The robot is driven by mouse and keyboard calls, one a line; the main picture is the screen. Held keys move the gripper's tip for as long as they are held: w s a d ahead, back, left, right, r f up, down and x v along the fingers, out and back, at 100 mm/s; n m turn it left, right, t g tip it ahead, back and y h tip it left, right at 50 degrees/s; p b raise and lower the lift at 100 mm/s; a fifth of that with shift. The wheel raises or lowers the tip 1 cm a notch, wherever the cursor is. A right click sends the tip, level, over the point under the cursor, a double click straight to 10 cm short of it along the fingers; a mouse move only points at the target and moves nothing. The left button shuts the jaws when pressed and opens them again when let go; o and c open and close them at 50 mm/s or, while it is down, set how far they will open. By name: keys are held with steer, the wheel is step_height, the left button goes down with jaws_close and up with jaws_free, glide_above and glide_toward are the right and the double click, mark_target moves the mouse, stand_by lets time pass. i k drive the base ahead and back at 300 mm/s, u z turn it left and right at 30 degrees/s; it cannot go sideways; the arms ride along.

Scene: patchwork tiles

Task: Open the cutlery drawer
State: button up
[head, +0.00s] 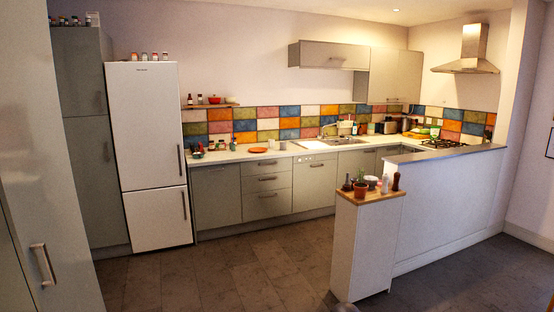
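A stack of grey-green drawers (264,200) with bar handles is set in the base units along the back wall. Its top drawer (250,170) is shut, and so are the drawers below it. No label shows which one holds cutlery. The stack is across the room from me, between a cupboard door (216,195) on its left and a unit with a control strip (314,185) on its right. My gripper is not in view.
A white fridge-freezer (148,120) stands left of the units. A peninsula (440,205) with a wood-topped end cabinet (362,245) juts out at the right. A tall door (45,170) is close at the left. The tiled floor (240,265) before the drawers is clear.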

mark_target(285, 164)
steer(key=u, duration=0.15)
steer(key=i, duration=5.35)
steer(key=u, duration=0.05)
